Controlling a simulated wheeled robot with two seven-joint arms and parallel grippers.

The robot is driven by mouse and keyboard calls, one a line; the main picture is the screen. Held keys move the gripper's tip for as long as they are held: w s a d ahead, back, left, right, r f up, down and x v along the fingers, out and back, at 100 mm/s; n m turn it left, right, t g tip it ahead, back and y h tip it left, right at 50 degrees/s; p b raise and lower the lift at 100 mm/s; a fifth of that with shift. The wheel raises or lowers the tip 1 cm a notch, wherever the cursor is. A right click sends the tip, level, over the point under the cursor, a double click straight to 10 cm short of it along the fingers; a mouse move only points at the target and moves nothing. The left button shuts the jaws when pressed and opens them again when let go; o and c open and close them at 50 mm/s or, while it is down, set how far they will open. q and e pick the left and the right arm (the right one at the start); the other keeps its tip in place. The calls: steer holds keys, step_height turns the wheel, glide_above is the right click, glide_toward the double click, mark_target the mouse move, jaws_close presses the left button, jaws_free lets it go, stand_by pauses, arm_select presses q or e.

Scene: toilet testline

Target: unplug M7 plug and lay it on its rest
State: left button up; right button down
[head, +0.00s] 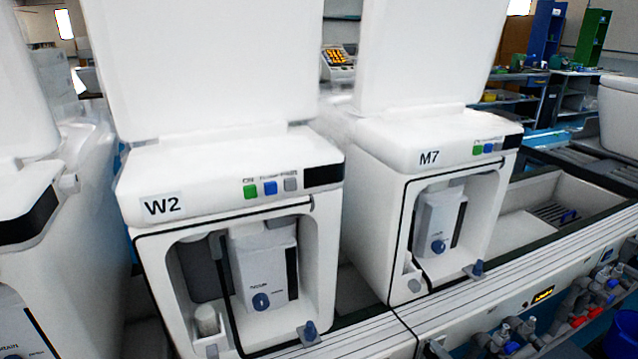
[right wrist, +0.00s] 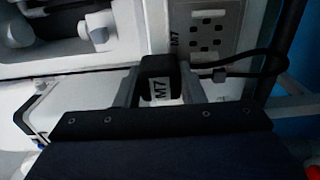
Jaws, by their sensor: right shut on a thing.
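In the right wrist view, my right gripper (right wrist: 160,88) is shut on the black M7 plug (right wrist: 158,66), which carries a white M7 label. The plug sits between the two grey fingers, in front of a pale panel (right wrist: 207,18) marked M7 with several dark slots. I cannot tell whether the plug touches the panel. A dark cable (right wrist: 275,55) loops at the right of the panel. In the head view, the white M7 toilet unit (head: 400,138) stands right of centre; neither the plug nor its rest can be made out there. My left gripper is not in view.
The W2 unit (head: 230,190) stands to the left of the M7 unit. A light rail (head: 465,320) runs along the front, with several valves and fittings (head: 585,310) below it at right. An open white bay (head: 525,215) lies right of M7.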

steer(key=shift+s+a+p, duration=0.3)
steer(key=shift+s+a, duration=0.15)
steer(key=shift+a, duration=0.65)
steer(key=shift+s+a+p, duration=0.35)
steer(key=shift+s+a, duration=0.1)
steer(key=shift+a, duration=0.65)
steer(key=shift+s+a+p, duration=0.3)
steer(key=shift+s+a, duration=0.15)
steer(key=shift+a, duration=0.65)
steer(key=shift+d, duration=0.1)
steer(key=shift+f+b, duration=1.05)
steer(key=shift+f, duration=0.7)
steer(key=c, duration=0.9)
jaws_free()
steer(key=shift+s+r, duration=0.1)
steer(key=shift+o, duration=0.2)
steer(key=shift+f, duration=0.2)
